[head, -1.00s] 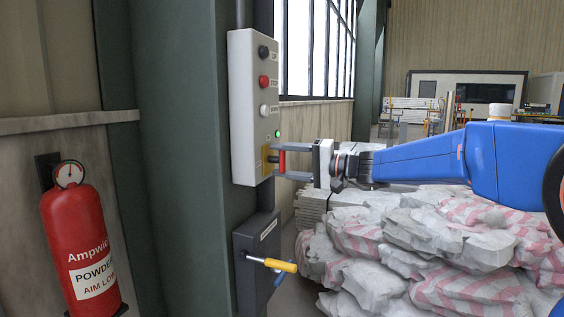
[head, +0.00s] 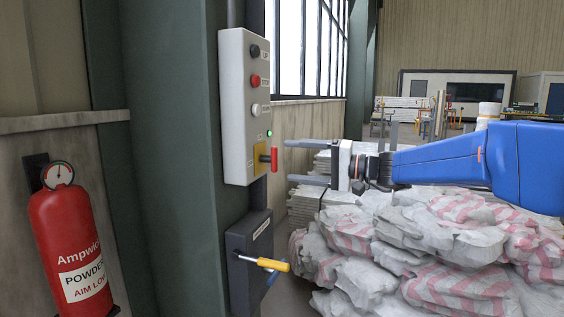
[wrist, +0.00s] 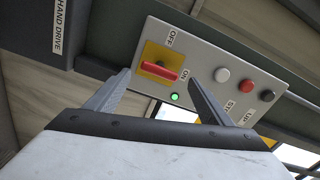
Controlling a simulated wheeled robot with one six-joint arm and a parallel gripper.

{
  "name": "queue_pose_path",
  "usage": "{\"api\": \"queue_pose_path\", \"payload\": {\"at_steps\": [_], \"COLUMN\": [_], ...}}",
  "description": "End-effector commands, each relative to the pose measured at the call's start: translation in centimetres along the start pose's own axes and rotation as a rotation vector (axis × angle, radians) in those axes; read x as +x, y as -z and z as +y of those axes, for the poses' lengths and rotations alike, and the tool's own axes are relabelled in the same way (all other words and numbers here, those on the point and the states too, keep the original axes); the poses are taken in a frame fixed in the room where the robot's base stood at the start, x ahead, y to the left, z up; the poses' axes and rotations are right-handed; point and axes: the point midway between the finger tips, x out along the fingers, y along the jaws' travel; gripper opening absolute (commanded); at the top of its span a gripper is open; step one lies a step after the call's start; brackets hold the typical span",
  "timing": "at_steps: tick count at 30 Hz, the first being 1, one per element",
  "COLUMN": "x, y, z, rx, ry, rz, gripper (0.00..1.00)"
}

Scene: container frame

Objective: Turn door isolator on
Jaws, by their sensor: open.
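The door isolator is a red handle (head: 274,160) on a yellow plate (head: 259,165), low on a grey control box (head: 235,110). In the wrist view the handle (wrist: 160,70) lies across the plate, one end beside the ON label (wrist: 184,74); OFF (wrist: 170,38) is at another side. A green lamp (head: 269,133) beside the plate is lit. My gripper (head: 289,161) is open and empty, its fingertips just right of the handle and apart from it. In the wrist view the handle shows between the two fingers.
The box also carries black, red (head: 255,80) and white buttons. Below it is a dark box marked HAND DRIVE (head: 245,245) with a yellow lever (head: 273,265). A red extinguisher (head: 72,240) hangs at left. Striped sacks (head: 440,245) are piled below my arm.

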Motion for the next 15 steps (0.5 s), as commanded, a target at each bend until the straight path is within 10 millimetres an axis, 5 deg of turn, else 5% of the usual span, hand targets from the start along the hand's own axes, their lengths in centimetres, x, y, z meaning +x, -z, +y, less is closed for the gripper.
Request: {"api": "queue_pose_path", "payload": {"at_steps": [15], "x": [-8.6], "y": [0.1], "z": [0.1], "rx": [0.0], "ry": [-0.001], "rz": [0.003], "gripper": [0.74]}}
